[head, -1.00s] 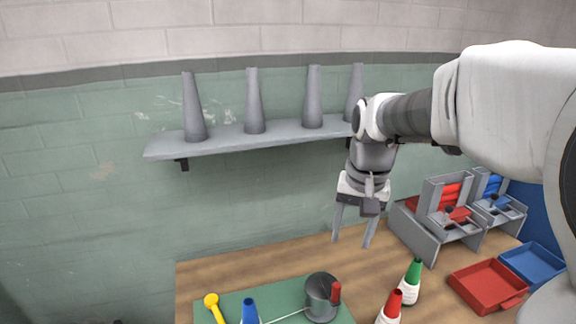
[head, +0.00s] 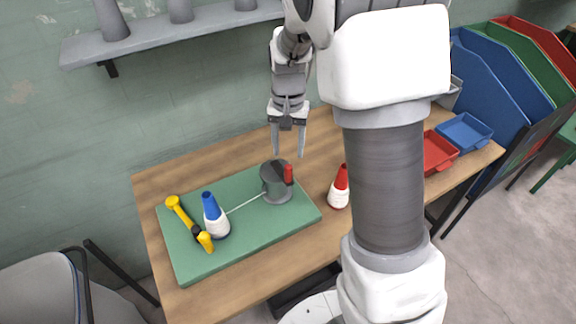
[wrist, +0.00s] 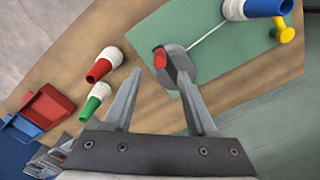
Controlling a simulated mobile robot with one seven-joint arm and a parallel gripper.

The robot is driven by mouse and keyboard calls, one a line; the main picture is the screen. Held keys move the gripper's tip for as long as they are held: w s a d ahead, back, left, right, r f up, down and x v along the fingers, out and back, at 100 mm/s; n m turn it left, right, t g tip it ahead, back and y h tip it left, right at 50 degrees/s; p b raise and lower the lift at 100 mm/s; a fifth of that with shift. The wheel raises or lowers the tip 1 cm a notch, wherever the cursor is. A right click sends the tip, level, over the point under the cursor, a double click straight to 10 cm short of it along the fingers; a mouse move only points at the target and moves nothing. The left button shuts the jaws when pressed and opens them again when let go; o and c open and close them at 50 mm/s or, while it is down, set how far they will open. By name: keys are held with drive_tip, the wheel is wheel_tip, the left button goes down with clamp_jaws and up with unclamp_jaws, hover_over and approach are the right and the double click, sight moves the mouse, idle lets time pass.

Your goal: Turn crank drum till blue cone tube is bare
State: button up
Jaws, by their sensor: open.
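The grey crank drum (head: 272,180) stands on the green board with its red handle (head: 288,174) on the right side. The blue cone tube (head: 211,208) stands upright to the left, with white yarn around its lower part. A white strand (head: 246,204) runs from it to the drum. My gripper (head: 289,156) is open and empty, above and just behind the drum. In the wrist view the drum (wrist: 180,66) and red handle (wrist: 160,58) show beyond the fingertips, nearer the right finger. No contact shows.
A red cone with white yarn (head: 339,188) stands right of the board; a green one (wrist: 96,100) shows in the wrist view. Red (head: 438,152) and blue (head: 464,132) trays are at the right.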

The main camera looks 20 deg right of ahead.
sight(288, 167)
wheel_tip(288, 167, down, 7)
drive_tip(key=shift+f, duration=0.2)
clamp_jaws()
idle(0.3)
drive_tip(key=shift+r, duration=0.1)
idle(1.1)
